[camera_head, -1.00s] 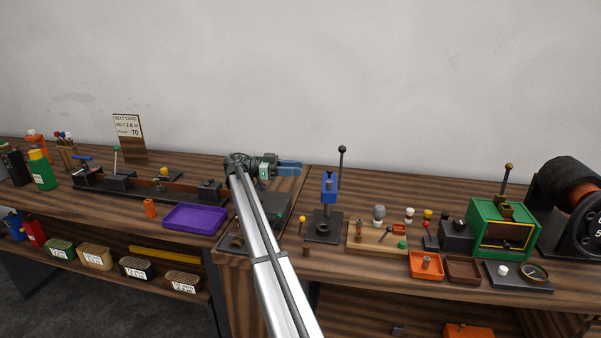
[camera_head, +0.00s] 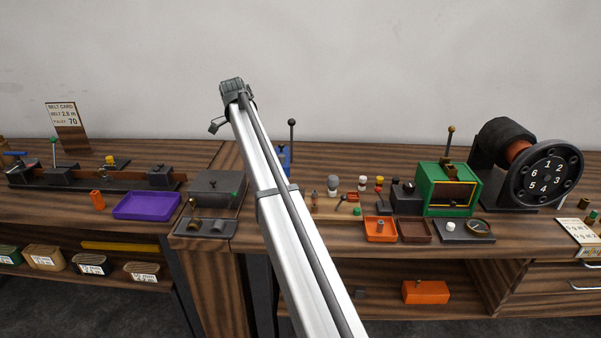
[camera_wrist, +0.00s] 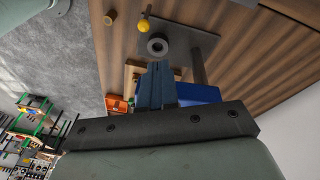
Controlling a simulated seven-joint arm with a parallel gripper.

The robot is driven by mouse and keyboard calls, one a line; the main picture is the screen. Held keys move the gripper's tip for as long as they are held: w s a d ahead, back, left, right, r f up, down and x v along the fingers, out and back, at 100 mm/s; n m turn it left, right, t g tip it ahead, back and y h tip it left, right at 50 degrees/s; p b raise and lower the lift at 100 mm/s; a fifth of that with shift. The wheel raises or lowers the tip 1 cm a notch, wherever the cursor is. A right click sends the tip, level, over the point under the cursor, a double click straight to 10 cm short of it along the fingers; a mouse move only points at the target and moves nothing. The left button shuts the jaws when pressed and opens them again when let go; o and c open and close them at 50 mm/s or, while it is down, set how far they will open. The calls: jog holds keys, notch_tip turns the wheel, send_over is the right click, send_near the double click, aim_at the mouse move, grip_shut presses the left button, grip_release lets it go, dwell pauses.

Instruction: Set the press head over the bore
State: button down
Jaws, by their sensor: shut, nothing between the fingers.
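In the head view my arm covers most of the press; a strip of its blue press head (camera_head: 285,158) and its black-knobbed lever (camera_head: 292,132) show beside the arm. In the wrist view my gripper (camera_wrist: 157,68) has its blue fingers together, with nothing between them. Beyond the fingertips lies the grey press base plate (camera_wrist: 186,38) with a round ring around the dark bore (camera_wrist: 157,46). The press column (camera_wrist: 198,66) rises to the right of the bore. The blue press head (camera_wrist: 206,94) is partly hidden behind the gripper.
A yellow-knobbed pin (camera_wrist: 144,24) and a wooden peg (camera_wrist: 110,17) stand near the base plate. In the head view, an orange tray (camera_head: 380,238), a green box (camera_head: 425,190) and a numbered wheel (camera_head: 546,175) are to the right. A purple tray (camera_head: 146,213) is left.

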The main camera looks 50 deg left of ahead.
jog(key=s+d+r+g+y, duration=0.3)
jog(key=s+d+r+g, duration=0.15)
jog(key=r+g, duration=0.2)
jog(key=w+d+f+g+y, duration=0.1)
jog(key=d+f+g, duration=0.3)
jog(key=d+f, duration=0.15)
jog(key=w+d+f+m+g+y, duration=0.25)
jog(key=w+d+y, duration=0.2)
jog(key=w, duration=0.75)
jog(key=w+d+f+m+g+y, duration=0.1)
jog(key=w+d+f+g+y, duration=0.3)
jog(key=w, duration=0.7)
jog(key=s+a+r+t, duration=0.1)
jog(key=s+a, duration=0.6)
jog(key=s, duration=0.3)
jog(key=shift+s+a, duration=0.15)
jog(key=shift+s, duration=0.1)
jog(key=shift+s+y, duration=0.1)
jog(key=shift+y, duration=0.25)
